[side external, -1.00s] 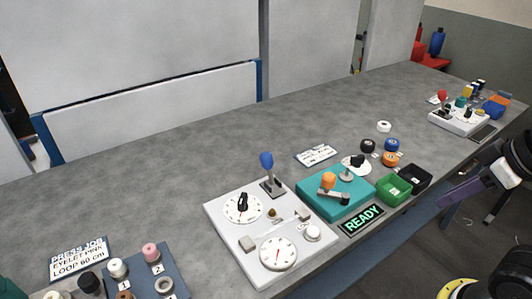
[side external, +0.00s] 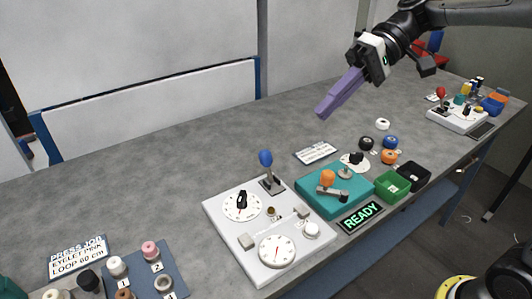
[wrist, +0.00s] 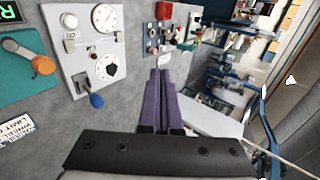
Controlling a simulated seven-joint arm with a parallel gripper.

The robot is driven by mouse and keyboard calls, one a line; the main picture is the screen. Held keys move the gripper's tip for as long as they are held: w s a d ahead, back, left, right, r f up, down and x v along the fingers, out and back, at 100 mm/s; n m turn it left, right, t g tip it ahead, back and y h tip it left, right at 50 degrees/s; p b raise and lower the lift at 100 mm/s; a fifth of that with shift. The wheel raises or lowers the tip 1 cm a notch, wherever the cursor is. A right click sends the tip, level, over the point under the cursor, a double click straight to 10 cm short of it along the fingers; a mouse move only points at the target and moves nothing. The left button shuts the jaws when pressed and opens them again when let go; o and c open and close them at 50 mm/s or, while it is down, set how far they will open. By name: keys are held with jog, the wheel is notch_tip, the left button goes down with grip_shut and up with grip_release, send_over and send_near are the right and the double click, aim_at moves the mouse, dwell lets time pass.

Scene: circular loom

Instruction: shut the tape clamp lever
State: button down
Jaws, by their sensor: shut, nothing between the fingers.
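The white panel (side external: 225,222) carries a lever with a blue knob (side external: 266,158), standing up at its back edge. The blue knob also shows in the wrist view (wrist: 96,100), left of my fingers. The teal box (side external: 312,205) beside the panel carries an orange knob (side external: 328,177) and a short grey bar with a dark end. No label shows which lever is the tape clamp's. My gripper (side external: 321,114), with long purple fingers, is shut and empty in the air above the table, behind and above the teal box. Its fingers (wrist: 160,75) lie side by side in the wrist view.
The panel has a black dial knob (side external: 242,200) and a round gauge (side external: 277,250). The back middle of the table is clear.

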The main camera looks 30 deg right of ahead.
jog(key=w+d+f+m+y, duration=0.1)
jog(key=w+d+f+y, duration=0.2)
jog(key=w, duration=0.6)
jog(key=w+d+f+m+y, duration=0.1)
jog(key=w+f+y, duration=0.1)
jog(key=w+f, duration=0.5)
jog(key=w+d+f+m, duration=0.1)
jog(key=f, duration=0.3)
jog(key=w+d+f+m+t+y, duration=0.1)
jog(key=w+d+f, duration=0.1)
jog(key=f, duration=0.2)
jog(key=w+d+f+m, duration=0.1)
jog(key=w+f+m, duration=0.1)
jog(key=f, duration=0.2)
jog(key=shift+w+d+f+y, duration=0.15)
jog(key=shift+d+f+y, duration=0.15)
jog(key=shift+d+f, duration=0.35)
jog(key=shift+f, duration=0.1)
jog(key=shift+a, duration=0.15)
